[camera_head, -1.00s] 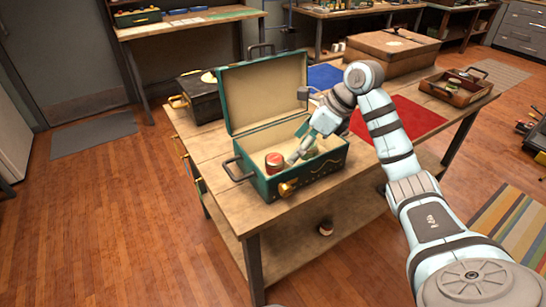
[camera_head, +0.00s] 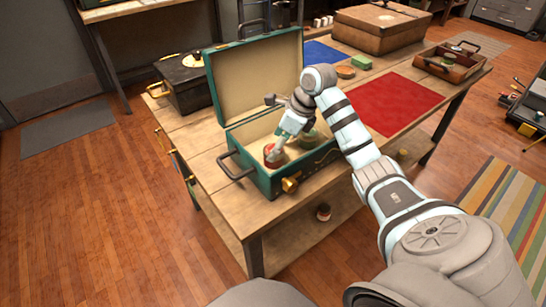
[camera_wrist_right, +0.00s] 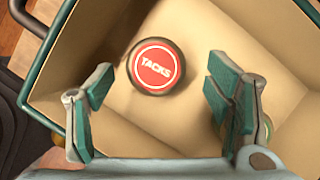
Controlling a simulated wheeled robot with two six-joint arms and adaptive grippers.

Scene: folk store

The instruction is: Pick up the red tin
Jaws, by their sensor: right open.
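The red tin (camera_wrist_right: 156,66), with a round red lid reading "TACKS", stands upright in the cream-lined, open green box (camera_head: 322,168). In the head view the tin (camera_head: 268,152) is near the box's left end, partly hidden by my right gripper (camera_head: 277,153). In the right wrist view my right gripper (camera_wrist_right: 158,90) is open, with one finger on each side below the tin's level in the picture. The tin lies ahead of the gap, nearer the left finger, and nothing is gripped. My left gripper is not in view.
A green tin (camera_head: 308,138) stands in the same box, partly behind the right finger in the wrist view. The box's raised lid (camera_head: 255,80) stands behind. A black case (camera_head: 188,82) is to its left, and a red mat (camera_head: 397,103) lies to the right.

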